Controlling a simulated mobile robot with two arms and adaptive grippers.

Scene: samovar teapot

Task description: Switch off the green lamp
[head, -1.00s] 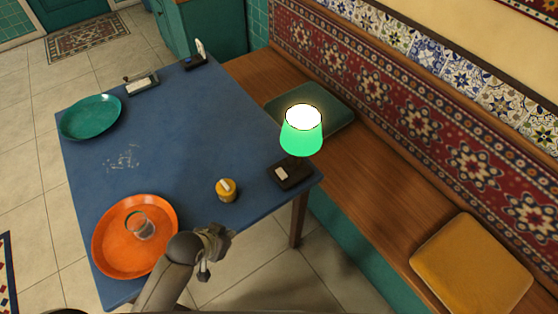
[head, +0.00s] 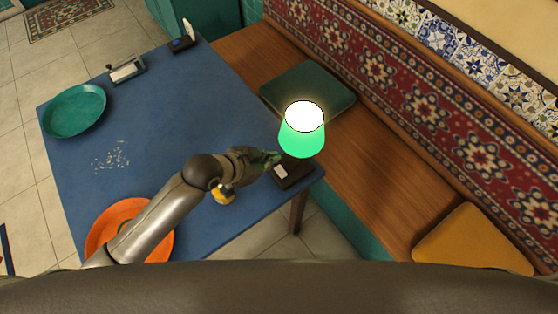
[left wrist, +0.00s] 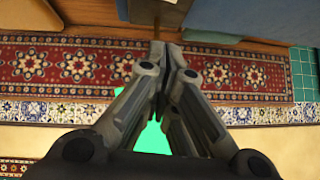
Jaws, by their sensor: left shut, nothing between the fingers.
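The green lamp (head: 301,138) stands at the table's right corner. Its shade glows and its top is bright white. Its dark base (head: 293,174) has a pale rocker or plate on its left part. My left gripper (head: 277,158) is shut and empty, with its tips close beside the base, just left of the shade. I cannot tell if they touch it. In the left wrist view the shut fingers (left wrist: 168,48) point at the dark base, and part of the green shade (left wrist: 152,139) shows behind them. My right gripper is not in view.
On the blue table (head: 150,160) are a yellow pot (head: 222,196) partly hidden by my gripper, an orange tray (head: 103,228) under my arm, a teal plate (head: 75,110), and two small devices at the back. A bench with cushions runs along the right.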

